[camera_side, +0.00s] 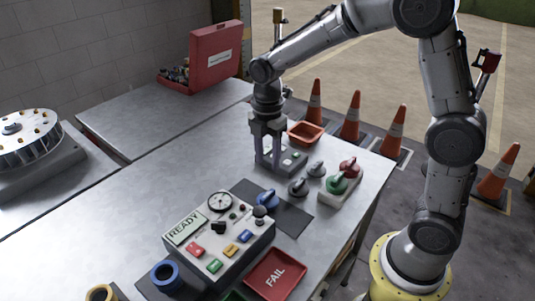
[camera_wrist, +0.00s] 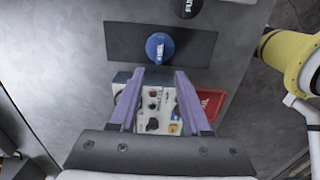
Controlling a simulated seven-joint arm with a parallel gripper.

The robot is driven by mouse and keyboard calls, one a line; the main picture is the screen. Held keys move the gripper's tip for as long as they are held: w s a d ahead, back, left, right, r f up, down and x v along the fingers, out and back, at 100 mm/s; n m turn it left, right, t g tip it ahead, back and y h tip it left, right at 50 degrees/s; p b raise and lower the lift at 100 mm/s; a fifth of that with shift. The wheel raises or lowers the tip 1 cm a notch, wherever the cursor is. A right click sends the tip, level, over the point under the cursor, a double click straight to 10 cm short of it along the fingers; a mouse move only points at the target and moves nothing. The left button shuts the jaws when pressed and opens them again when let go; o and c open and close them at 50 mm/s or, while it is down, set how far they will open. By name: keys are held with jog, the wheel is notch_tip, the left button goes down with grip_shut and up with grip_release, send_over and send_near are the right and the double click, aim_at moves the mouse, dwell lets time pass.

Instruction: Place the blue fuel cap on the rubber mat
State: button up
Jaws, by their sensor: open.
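The blue fuel cap (camera_side: 267,198) rests on the dark rubber mat (camera_side: 292,218), behind the control box. In the wrist view the cap (camera_wrist: 159,47) lies within the mat (camera_wrist: 120,42), near its middle, with its light-marked handle facing up. My gripper (camera_side: 267,166) is open and empty, pointing down beyond the mat in the side view and apart from the cap. In the wrist view my gripper's fingers (camera_wrist: 157,76) are spread, with the cap ahead of their tips and nothing between them in their grasp.
The control box (camera_side: 220,235) reads READY; a red FAIL tray (camera_side: 275,274) lies beside it. An orange tray (camera_side: 306,134) is behind.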

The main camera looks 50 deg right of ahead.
jog(key=s+d+r+m+t, duration=0.1)
jog(key=s+r+m+t, duration=0.2)
jog(key=s+r+m, duration=0.6)
jog(key=s+m+t, duration=0.2)
jog(key=s+m, duration=0.7)
jog(key=s, duration=0.3)
jog(key=shift+s+d+r+t, duration=0.25)
jog(key=shift+s+r+t, duration=0.05)
jog(key=shift+r, duration=0.05)
